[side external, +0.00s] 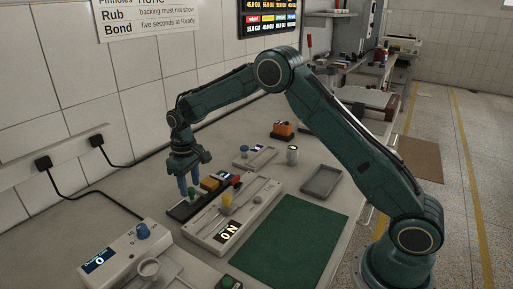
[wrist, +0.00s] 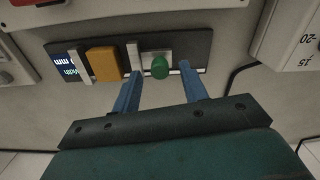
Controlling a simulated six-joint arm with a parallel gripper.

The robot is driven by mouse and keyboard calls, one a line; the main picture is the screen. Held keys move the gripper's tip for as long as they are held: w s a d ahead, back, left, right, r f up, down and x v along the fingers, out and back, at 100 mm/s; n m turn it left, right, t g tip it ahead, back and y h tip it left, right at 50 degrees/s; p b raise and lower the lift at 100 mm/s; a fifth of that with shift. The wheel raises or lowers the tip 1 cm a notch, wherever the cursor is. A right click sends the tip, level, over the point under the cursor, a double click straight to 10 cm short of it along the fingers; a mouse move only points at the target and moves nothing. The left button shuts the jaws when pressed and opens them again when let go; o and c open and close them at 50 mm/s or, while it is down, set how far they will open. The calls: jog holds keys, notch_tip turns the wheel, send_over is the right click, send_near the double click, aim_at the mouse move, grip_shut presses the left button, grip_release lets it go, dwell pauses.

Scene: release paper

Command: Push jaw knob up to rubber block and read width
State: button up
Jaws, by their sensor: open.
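A black gauge base (wrist: 197,40) lies on the bench and carries a display (wrist: 66,65), an orange-tan block (wrist: 104,64), a pale upright jaw plate (wrist: 133,56) and a green knob (wrist: 160,66) on a silver slide. The plate stands between block and knob, close to the block; I cannot tell whether they touch. The display shows "mm", but its figures are unreadable. My gripper (wrist: 160,71) is open, with one blue finger on each side of the knob, apart from it. In the side view my gripper (side external: 187,191) is low over the gauge's near end; the knob is hidden there.
A grey device (side external: 205,235) with a yellow knob stands beside the gauge, with a green mat (side external: 290,240) to its right. A white box (side external: 125,265) with a blue knob is at the front left. An empty grey tray (side external: 322,181) lies farther back.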

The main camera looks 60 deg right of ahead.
jog(key=shift+f, duration=0.75)
grip_shut()
jog(key=shift+d, duration=2.2)
jog(key=shift+c, duration=0.2)
grip_release()
jog(key=shift+o, duration=0.2)
jog(key=shift+a, duration=0.15)
jog(key=shift+r, duration=0.15)
notch_tip(320, 180, up, 14)
jog(key=shift+f, duration=0.2)
